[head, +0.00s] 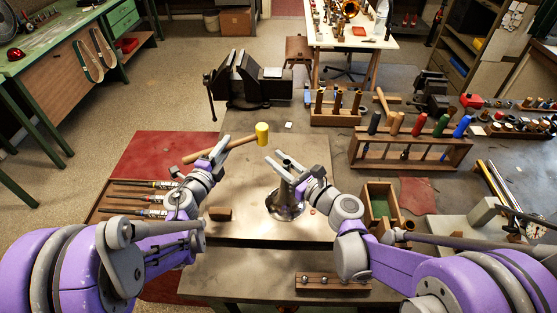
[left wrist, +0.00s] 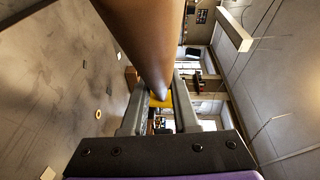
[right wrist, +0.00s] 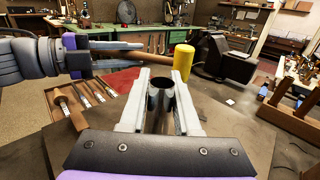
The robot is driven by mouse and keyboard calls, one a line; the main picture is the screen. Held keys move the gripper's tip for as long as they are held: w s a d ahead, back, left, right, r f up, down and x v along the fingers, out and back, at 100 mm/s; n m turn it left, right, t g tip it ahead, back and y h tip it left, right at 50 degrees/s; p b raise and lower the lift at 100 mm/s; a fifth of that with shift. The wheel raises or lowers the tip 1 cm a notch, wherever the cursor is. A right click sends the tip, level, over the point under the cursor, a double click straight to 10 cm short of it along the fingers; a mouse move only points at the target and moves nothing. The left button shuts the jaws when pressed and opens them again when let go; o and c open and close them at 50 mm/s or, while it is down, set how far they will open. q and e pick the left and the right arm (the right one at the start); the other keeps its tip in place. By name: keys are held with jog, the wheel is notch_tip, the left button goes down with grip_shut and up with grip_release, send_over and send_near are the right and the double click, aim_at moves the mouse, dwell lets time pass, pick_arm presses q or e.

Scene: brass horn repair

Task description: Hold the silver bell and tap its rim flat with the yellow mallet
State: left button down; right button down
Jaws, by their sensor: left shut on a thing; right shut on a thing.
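The yellow mallet has a yellow head (head: 262,134) and a brown wooden handle (head: 238,144). My left gripper (head: 218,152) is shut on the handle and holds the mallet above the bench, head pointing right. The handle fills much of the left wrist view (left wrist: 148,40). The silver bell (head: 284,208) stands flared end down on the bench board, its narrow tube upward. My right gripper (head: 279,163) is shut around that tube, whose open top shows between the fingers in the right wrist view (right wrist: 161,90). The mallet head is above and left of the bell, apart from it. The far rim is partly hidden.
A dark vise (head: 250,80) stands at the back edge. A wooden rack of colored-handled tools (head: 415,155) is at right, with a green-lined wooden box (head: 380,200) nearer. A small wooden block (head: 220,214) lies left of the bell. A tool tray (head: 125,200) is further left.

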pick_arm(q)
jog(key=shift+w, duration=0.1)
dwell(0.5)
jog(key=s+a+f+m+g+h, duration=0.1)
jog(key=a+f+m+g+h, duration=0.1)
jog(key=m+g+h, duration=0.1)
jog(key=s+a+f+m+g+h, duration=0.1)
jog(key=a+f+m+g+h, duration=0.1)
jog(key=m+g+h, duration=0.1)
jog(key=s+a+f+m+g+h, duration=0.2)
jog(key=m+g+h, duration=0.1)
jog(key=g+h, duration=0.1)
jog(key=shift+f+m+g+h, duration=0.25)
jog(key=shift+m+g+h, duration=0.05)
jog(key=shift+m+h, duration=0.1)
jog(key=shift+d, duration=0.1)
jog(key=shift+s+d+f, duration=0.1)
jog(key=shift+d+f, duration=0.05)
jog(key=shift+d, duration=1)
jog(key=shift+w+d+f, duration=0.1)
jog(key=shift+d+f, duration=0.1)
jog(key=shift+d, duration=1)
jog(key=shift+s+d+f, duration=0.1)
jog(key=shift+d+f, duration=0.05)
jog(key=shift+d, duration=1)
